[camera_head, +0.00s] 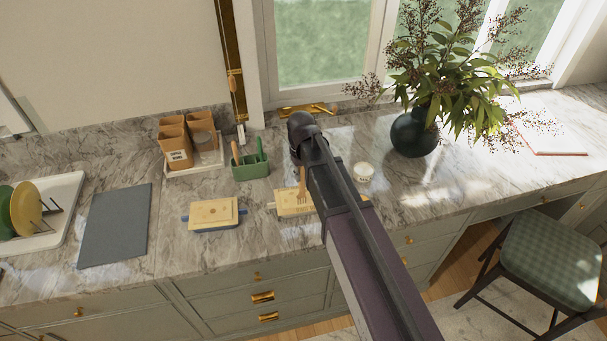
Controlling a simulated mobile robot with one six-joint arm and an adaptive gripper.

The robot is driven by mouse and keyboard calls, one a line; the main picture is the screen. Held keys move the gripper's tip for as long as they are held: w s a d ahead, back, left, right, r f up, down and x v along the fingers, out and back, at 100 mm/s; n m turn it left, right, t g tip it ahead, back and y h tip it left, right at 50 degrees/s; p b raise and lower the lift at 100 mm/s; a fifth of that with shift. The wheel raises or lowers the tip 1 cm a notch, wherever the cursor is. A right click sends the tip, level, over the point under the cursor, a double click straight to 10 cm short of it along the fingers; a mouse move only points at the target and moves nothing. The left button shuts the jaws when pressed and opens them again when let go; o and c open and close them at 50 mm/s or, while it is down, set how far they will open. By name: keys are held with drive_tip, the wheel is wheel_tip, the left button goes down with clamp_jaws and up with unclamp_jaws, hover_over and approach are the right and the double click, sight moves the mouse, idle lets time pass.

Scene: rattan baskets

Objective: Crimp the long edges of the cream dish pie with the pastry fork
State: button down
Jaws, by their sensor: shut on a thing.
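The cream dish pie (284,208), with a pale golden crust, sits on the counter right of centre. Its cream handle sticks out at the left; my arm covers part of its right side. The wooden pastry fork (302,190) is upright over this pie, tines down. Whether the tines touch the crust I cannot tell. My gripper (299,158) is at the top of the fork's handle, shut on it; its fingers are mostly hidden by my dark arm. A second pie in a blue dish (213,214) sits to the left, apart from the fork.
A green holder (251,167) with utensils stands behind the pies. The counter's front edge is near.

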drive_tip(key=shift+r+p, duration=1.7)
drive_tip(key=shift+r, duration=0.25)
drive_tip(key=a, duration=0.2)
drive_tip(key=s+a, duration=0.1)
drive_tip(key=a, duration=0.2)
drive_tip(key=shift+s, duration=0.15)
drive_tip(key=shift+f, duration=0.1)
drive_tip(key=shift+f+b, duration=2.9)
drive_tip(key=shift+b, duration=0.1)
drive_tip(key=shift+s+d+f+b, duration=0.1)
drive_tip(key=shift+f+b, duration=0.45)
drive_tip(key=shift+r, duration=0.1)
idle(0.3)
